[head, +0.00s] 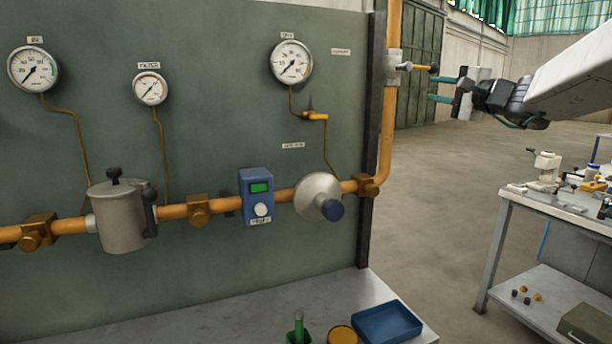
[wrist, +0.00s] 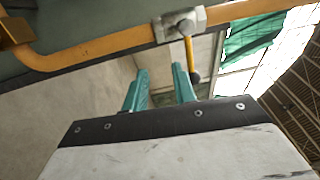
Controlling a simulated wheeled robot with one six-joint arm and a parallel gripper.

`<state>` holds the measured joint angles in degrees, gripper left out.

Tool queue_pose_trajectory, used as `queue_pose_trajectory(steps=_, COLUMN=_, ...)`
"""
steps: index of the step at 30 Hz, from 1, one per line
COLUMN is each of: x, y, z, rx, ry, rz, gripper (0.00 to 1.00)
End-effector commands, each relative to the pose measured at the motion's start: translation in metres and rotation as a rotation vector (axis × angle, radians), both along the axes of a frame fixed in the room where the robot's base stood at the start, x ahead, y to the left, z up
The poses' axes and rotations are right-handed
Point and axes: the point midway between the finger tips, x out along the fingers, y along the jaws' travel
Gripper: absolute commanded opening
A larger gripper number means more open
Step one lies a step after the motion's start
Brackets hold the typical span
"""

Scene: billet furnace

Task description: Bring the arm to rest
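My arm reaches in from the right in the head view. My gripper (head: 434,89) has two teal fingers, held apart with nothing seen between them. It also shows in the wrist view (wrist: 159,80), with a clear gap between the fingers. Its tips point left toward the valve (head: 393,67) on the vertical orange pipe. The valve's yellow lever (head: 420,67) points right and ends in a dark knob. The knob is close to the upper fingertip; I cannot tell if they touch. In the wrist view the lever (wrist: 189,52) ends beside the right finger.
A green-grey panel (head: 220,120) carries gauges, an orange pipe (head: 170,212), a grey canister (head: 120,220) and a blue meter (head: 256,196). A bench (head: 230,320) below holds a blue tray (head: 387,322). A cluttered table (head: 520,197) stands right. Open floor (head: 440,210) lies between.

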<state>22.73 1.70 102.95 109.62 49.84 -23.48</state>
Motion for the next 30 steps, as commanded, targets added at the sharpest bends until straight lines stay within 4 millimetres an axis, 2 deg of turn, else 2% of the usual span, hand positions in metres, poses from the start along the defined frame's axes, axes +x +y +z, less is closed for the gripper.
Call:
queue_pose_trajectory(steps=1, x=-0.009, y=0.011, z=-0.024, rx=-0.045, ry=0.059, rz=0.045, gripper=0.27)
queue_pose_trajectory(steps=5, x=-0.059, y=0.061, z=-0.085, rx=-0.218, ry=0.236, rz=0.215, gripper=0.27)
queue_pose_trajectory(steps=8, x=-0.111, y=0.096, z=-0.13, rx=-0.369, ry=0.376, rz=0.348, gripper=0.27)
queue_pose_trajectory(steps=9, x=-0.135, y=0.107, z=-0.148, rx=-0.431, ry=0.431, rz=0.399, gripper=0.27)
queue_pose_trajectory(steps=11, x=-0.171, y=0.12, z=-0.174, rx=-0.529, ry=0.515, rz=0.471, gripper=0.27)
queue_pose_trajectory(steps=13, x=-0.217, y=0.13, z=-0.202, rx=-0.65, ry=0.608, rz=0.55, gripper=0.27)
queue_pose_trajectory(steps=17, x=-0.305, y=0.131, z=-0.25, rx=-0.904, ry=0.778, rz=0.675, gripper=0.27)
queue_pose_trajectory(steps=18, x=-0.332, y=0.127, z=-0.263, rx=-0.991, ry=0.825, rz=0.705, gripper=0.27)
queue_pose_trajectory(steps=21, x=-0.39, y=0.112, z=-0.289, rx=-1.205, ry=0.918, rz=0.761, gripper=0.27)
queue_pose_trajectory(steps=24, x=-0.426, y=0.098, z=-0.302, rx=-1.372, ry=0.949, rz=0.783, gripper=0.27)
queue_pose_trajectory(steps=25, x=-0.433, y=0.096, z=-0.304, rx=-1.408, ry=0.946, rz=0.786, gripper=0.27)
queue_pose_trajectory(steps=27, x=-0.442, y=0.096, z=-0.305, rx=-1.46, ry=0.923, rz=0.786, gripper=0.27)
queue_pose_trajectory(steps=30, x=-0.446, y=0.1, z=-0.301, rx=-1.481, ry=0.883, rz=0.78, gripper=0.27)
